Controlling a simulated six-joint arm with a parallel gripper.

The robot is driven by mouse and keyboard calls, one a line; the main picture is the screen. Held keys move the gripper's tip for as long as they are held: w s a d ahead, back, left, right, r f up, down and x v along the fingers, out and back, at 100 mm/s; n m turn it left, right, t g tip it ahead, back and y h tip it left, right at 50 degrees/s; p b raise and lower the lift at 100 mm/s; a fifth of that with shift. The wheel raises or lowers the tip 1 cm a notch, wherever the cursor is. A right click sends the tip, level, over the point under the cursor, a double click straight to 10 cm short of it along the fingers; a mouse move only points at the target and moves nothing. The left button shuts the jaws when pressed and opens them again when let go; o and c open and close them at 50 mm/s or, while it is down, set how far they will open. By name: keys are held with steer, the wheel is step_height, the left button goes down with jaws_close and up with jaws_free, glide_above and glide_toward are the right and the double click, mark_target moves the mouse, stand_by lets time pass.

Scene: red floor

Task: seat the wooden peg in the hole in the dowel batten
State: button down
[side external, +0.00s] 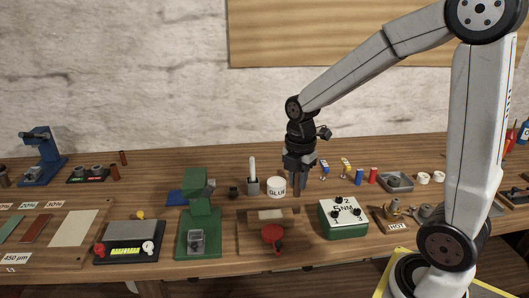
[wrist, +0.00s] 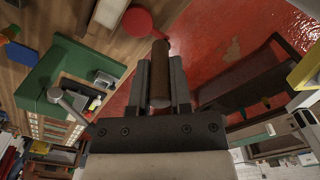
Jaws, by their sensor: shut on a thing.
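My gripper (side external: 298,184) hangs over the bench, pointing down, in the side view. In the wrist view my gripper (wrist: 160,92) is shut on the brown wooden peg (wrist: 158,72), which sticks out lengthwise between the fingers. In the side view the peg is hard to tell from the dark fingers. A wooden board (side external: 252,236) with a dark cross bar and a pale block (side external: 270,214) lies left of and in front of the gripper. It may be the dowel batten; no hole can be made out. The pale block also shows in the wrist view (wrist: 112,10).
A red disc (side external: 272,233) sits on the board. A white glue pot (side external: 276,187) stands left of the gripper. A green-sided box (side external: 343,218) is to the right, a green press (side external: 198,232) to the left. The bench's front edge drops to red floor (wrist: 230,35).

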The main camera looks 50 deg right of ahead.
steer(key=s, duration=0.2)
steer(key=s+a, duration=0.1)
steer(key=s, duration=0.2)
steer(key=shift+s+a+f, duration=0.1)
steer(key=shift+s+f, duration=0.05)
steer(key=shift+s, duration=0.1)
glide_above(270, 218)
steer(key=d, duration=0.1)
steer(key=shift+w+d+f, duration=0.1)
steer(key=shift+f, duration=2.25)
steer(key=shift+w+d+f, duration=0.1)
steer(key=shift+f, duration=2.25)
steer(key=shift+w+f, duration=0.15)
steer(key=shift+f, duration=1.65)
steer(key=shift+f, duration=0.2)
